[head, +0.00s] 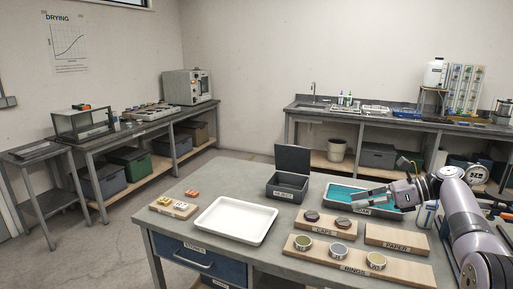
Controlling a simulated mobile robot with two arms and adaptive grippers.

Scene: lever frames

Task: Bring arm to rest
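My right arm (460,215) comes in from the right edge and is bent over the right part of the grey table (188,200). My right gripper (357,198) points left above the tray with the teal inside (340,190). Its two fingers are apart, with nothing seen between them. It covers part of that tray. My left arm and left gripper are not in view.
A white tray (235,221), an open dark box (288,187), a rings board (320,268), a caps board (312,225) and a paper board (397,239) lie on the table. A bottle (426,214) stands close to my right arm. Open floor (80,255) lies left of the table.

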